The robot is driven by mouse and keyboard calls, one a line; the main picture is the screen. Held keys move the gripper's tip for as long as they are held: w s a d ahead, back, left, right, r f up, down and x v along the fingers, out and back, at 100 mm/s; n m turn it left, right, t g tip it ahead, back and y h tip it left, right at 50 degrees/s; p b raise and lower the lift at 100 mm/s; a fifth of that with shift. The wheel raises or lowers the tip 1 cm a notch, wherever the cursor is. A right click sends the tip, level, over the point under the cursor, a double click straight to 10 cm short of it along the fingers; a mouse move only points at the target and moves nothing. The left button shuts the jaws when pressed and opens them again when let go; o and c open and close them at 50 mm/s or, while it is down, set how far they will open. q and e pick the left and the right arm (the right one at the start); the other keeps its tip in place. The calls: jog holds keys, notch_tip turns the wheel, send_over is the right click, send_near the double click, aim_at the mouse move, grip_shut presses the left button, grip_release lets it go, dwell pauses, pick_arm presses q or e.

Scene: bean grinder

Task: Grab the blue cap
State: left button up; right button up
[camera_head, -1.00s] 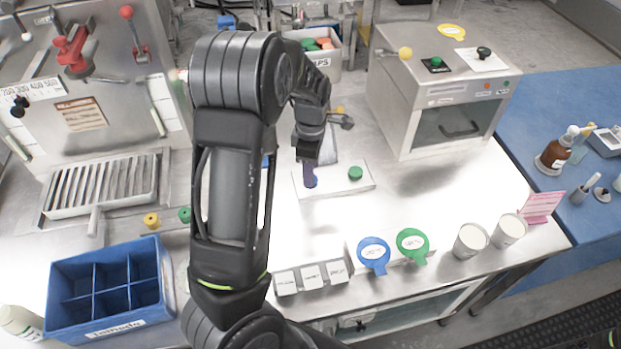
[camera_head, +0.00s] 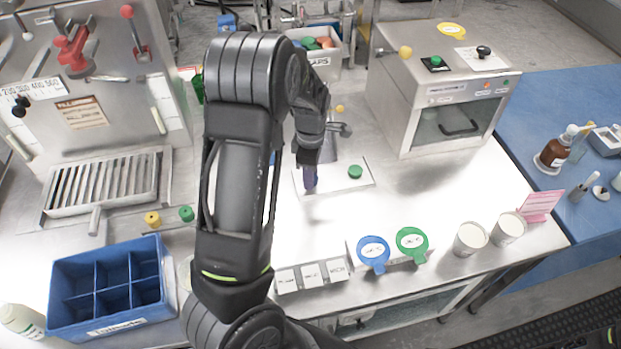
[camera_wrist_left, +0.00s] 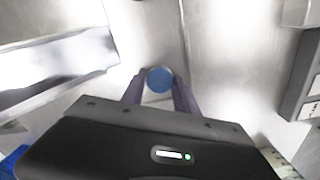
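The blue cap (camera_wrist_left: 159,79) shows in the left wrist view, round and seen from above, between the two purple fingers of my left gripper (camera_wrist_left: 160,82). The fingertips stand close at either side of it; I cannot tell whether both press on it. In the head view my left gripper (camera_head: 311,181) points down at the left part of a pale plate (camera_head: 333,190). The blue cap is hidden there behind the fingers. A green cap (camera_head: 355,171) sits on the same plate to the right, apart from the gripper. My right gripper is not in view.
A blue divided crate (camera_head: 110,329) stands front left. Blue (camera_head: 372,253) and green (camera_head: 411,244) labelled round pieces and two cups (camera_head: 470,239) line the front edge. A metal box (camera_head: 455,95) stands behind right. The table right of the plate is clear.

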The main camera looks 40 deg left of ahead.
pick_arm(q)
grip_shut()
notch_tip(320, 180, up, 10)
jog(key=b, duration=0.1)
dwell(0.6)
